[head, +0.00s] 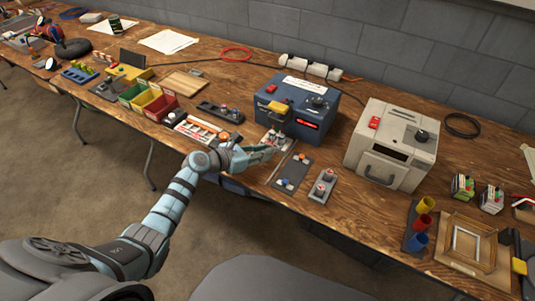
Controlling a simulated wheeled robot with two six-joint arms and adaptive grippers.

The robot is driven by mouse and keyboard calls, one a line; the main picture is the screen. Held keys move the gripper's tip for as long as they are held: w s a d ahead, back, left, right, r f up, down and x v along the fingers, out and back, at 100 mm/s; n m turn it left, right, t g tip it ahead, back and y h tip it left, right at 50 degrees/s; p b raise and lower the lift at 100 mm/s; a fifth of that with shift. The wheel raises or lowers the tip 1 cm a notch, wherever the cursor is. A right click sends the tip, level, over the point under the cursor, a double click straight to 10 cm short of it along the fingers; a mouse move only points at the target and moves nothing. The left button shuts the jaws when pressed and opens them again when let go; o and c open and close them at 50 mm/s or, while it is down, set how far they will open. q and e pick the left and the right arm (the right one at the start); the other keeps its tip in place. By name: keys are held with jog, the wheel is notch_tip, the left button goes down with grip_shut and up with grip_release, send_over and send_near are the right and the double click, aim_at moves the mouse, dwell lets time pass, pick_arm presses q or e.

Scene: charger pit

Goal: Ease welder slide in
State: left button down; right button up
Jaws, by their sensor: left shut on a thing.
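The welder looks to be the blue box (296,107) with a lit red display, a dial and a yellow part on top, standing on the wooden bench. A pale slide (277,137) with small parts on it sticks out from the welder's front left. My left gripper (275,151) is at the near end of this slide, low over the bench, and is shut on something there. The fingertips are small and partly merge with the slide, so the exact grip is hard to see. My right gripper is not in view.
Right of the welder stands a beige box (392,143) with a front handle. A dark tray (291,172) and a grey block with knobs (322,186) lie close right of my gripper. A parts tray (201,130) and coloured bins (148,100) lie left.

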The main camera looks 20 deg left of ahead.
pick_arm(q)
jog(key=shift+w+r, duration=0.1)
jog(key=shift+r, duration=0.05)
jog(key=c, duration=1.7)
grip_release()
jog(key=shift+o, duration=1.2)
jog(key=shift+w, duration=0.15)
jog(key=v, duration=1.1)
jog(key=shift+s+a, duration=0.2)
jog(key=shift+s, duration=0.2)
